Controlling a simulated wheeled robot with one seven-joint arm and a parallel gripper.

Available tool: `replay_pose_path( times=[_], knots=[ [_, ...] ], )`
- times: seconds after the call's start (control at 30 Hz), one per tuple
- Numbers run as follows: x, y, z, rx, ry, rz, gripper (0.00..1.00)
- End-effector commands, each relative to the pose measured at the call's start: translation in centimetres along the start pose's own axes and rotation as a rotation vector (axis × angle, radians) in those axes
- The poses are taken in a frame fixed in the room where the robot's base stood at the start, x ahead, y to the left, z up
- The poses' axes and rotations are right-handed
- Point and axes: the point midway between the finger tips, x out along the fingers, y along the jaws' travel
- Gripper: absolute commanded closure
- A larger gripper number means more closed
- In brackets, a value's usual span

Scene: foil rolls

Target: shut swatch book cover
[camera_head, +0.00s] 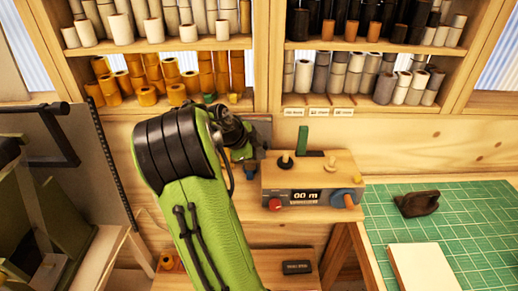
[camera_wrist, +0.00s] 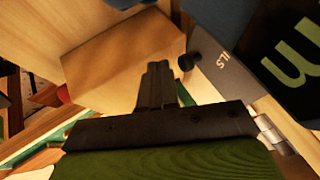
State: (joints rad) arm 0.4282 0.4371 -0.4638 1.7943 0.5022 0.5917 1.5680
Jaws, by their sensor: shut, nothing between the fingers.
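My gripper (camera_head: 243,158) is at the back of the bench, left of the wooden counter box. In the wrist view its dark fingers (camera_wrist: 160,85) are together and hold nothing. A grey-blue panel (camera_head: 262,126) stands behind my gripper, mostly hidden by it. Whether the fingers touch either one is unclear.
The wooden counter box (camera_head: 312,180), with knobs and a display, is close to my gripper's right. Shelves of foil rolls (camera_head: 175,75) rise behind. A green cutting mat (camera_head: 470,225) at the right holds a dark tool (camera_head: 416,204) and a cream block (camera_head: 424,268).

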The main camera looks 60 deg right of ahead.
Motion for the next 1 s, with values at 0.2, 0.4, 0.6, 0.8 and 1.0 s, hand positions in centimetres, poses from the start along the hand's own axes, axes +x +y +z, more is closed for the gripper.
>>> replay_pose_path(
  times=[0.2,0.4,0.6,0.8,1.0],
  knots=[
    [0.4,-1.2,-0.1,-0.003,0.000,0.001,1.00],
    [0.5,-1.2,0.0,-0.003,0.000,0.001,1.00],
    [1.2,-1.4,-0.3,-0.052,-0.031,-0.030,1.00],
    [1.1,-1.8,-0.5,-0.089,-0.048,-0.049,1.00],
    [1.0,-1.8,-0.6,-0.089,-0.047,-0.048,1.00]
  ],
)
